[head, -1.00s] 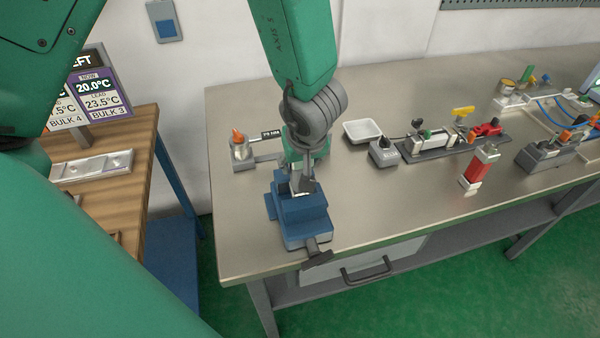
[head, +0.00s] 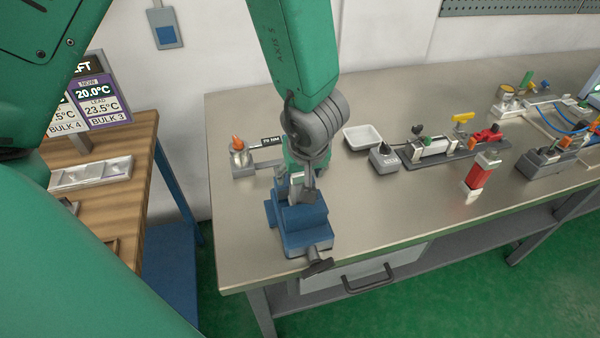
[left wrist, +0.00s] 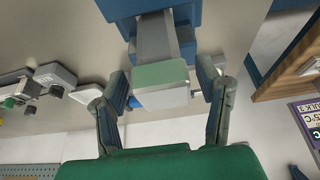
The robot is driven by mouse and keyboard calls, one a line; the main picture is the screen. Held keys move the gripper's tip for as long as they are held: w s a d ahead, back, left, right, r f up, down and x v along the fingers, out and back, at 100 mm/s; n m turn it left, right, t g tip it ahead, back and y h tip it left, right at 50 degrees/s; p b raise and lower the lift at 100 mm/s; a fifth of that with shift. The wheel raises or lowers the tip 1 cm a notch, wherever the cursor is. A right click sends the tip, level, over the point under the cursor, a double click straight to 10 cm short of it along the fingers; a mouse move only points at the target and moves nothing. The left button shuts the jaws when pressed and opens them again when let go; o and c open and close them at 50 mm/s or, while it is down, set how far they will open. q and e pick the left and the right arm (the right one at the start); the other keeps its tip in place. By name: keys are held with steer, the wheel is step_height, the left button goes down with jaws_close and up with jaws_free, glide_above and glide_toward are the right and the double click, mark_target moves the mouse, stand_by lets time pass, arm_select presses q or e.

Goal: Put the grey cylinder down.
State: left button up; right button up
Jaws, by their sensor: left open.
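My left gripper (head: 303,190) points down at the blue vise (head: 304,222) near the table's left front. In the left wrist view, its two fingers (left wrist: 163,82) stand open on either side of a pale block with a green top (left wrist: 160,74). I see a gap beside each finger. A grey bar (left wrist: 157,40) runs from that block toward the blue vise body (left wrist: 183,12). I cannot make out the grey cylinder for certain; the fingers and wrist cover much of the vise top in the head view. My right gripper is not in view.
A small stand with an orange-tipped part (head: 240,155) is close left of the gripper. A white tray (head: 363,137), a grey button box (head: 383,158) and a red-and-white block (head: 481,175) are to the right. The steel table (head: 390,220) is clear in front of these.

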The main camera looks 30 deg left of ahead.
arm_select(q)
steer(key=p+v, duration=0.2)
steer(key=v, duration=0.7)
steer(key=shift+s+r+p, duration=0.25)
steer(key=shift+r+p, duration=0.05)
steer(key=shift+r, duration=0.1)
